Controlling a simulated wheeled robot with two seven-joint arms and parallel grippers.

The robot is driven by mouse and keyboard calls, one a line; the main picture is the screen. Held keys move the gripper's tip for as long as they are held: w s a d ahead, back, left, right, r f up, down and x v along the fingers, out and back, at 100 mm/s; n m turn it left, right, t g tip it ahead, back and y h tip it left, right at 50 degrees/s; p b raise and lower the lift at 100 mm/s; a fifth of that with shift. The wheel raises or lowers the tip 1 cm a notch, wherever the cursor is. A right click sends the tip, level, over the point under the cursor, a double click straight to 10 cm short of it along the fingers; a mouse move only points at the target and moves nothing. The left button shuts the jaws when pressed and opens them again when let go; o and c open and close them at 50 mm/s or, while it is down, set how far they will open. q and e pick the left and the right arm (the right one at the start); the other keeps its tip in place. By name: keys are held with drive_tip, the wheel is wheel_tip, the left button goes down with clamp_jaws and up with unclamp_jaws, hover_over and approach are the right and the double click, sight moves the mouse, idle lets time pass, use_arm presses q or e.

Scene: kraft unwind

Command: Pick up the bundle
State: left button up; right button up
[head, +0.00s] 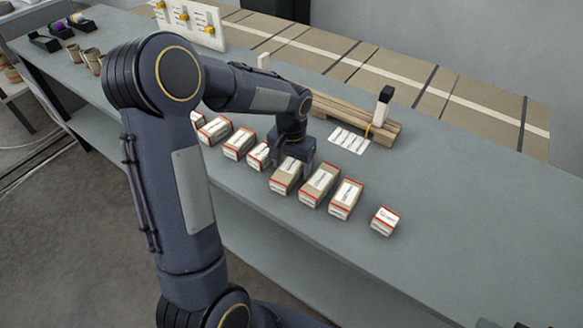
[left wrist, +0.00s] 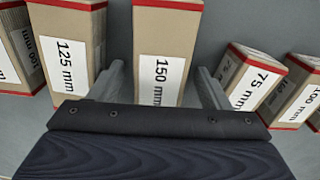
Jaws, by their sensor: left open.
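My left gripper (head: 296,163) is low over the row of boxes on the grey bench (head: 440,215). In the left wrist view the gripper (left wrist: 158,86) is open, with one finger on each side of a kraft box (left wrist: 160,35) labelled 150 mm. Clear gaps to the fingers are hard to judge. A box marked 125 mm (left wrist: 68,45) stands to its left and one marked 75 mm (left wrist: 255,80) to its right. A stack of wooden slats (head: 340,110) with a yellow band near its right end lies behind the row; I cannot tell whether it is the bundle. My right gripper is not in view.
More red-edged boxes stand close by, including a wide one (head: 320,185), another (head: 346,199) and a small one (head: 384,221). A white label sheet (head: 348,140) lies behind them. Cups (head: 92,60) stand far left.

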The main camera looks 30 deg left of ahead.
use_arm(q)
drive_tip(key=c, duration=1.4)
drive_tip(key=shift+r, duration=0.1)
